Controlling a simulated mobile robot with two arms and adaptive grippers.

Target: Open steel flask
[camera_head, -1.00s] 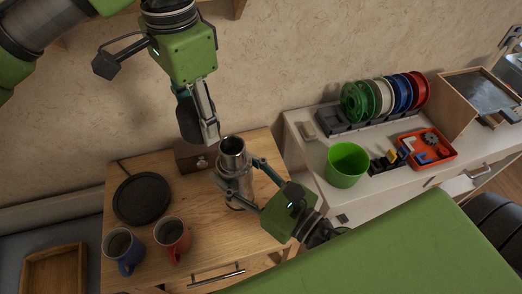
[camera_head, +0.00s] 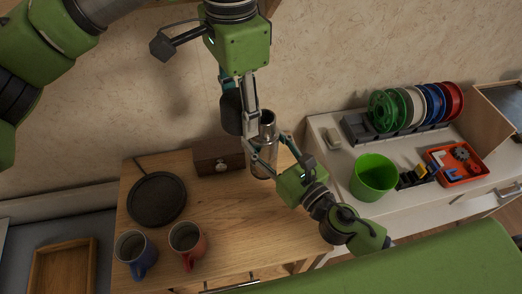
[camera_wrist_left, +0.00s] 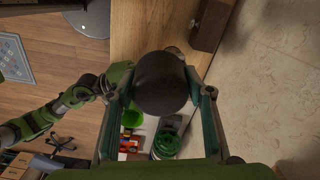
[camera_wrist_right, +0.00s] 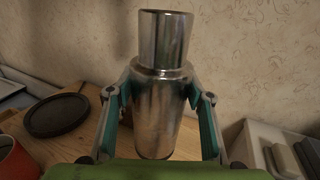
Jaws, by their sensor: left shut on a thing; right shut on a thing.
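The steel flask (camera_head: 263,158) is upright near the right side of the wooden table. Its top is open and dark inside. In the right wrist view the flask (camera_wrist_right: 158,110) shows a bare shiny neck. My right gripper (camera_head: 268,158) is shut around the flask's body. My left gripper (camera_head: 243,128) is just left of the flask's mouth, shut on a dark round cap (camera_wrist_left: 161,83), seen between its fingers in the left wrist view. In the head view the cap (camera_head: 232,113) is beside the flask's neck, apart from the mouth as far as I can tell.
A wooden box (camera_head: 217,158) stands behind on the table (camera_head: 215,235), left of the flask. A black round plate (camera_head: 157,198), a blue mug (camera_head: 133,252) and a red mug (camera_head: 186,243) are further left. A green cup (camera_head: 373,178) stands on the white counter at right.

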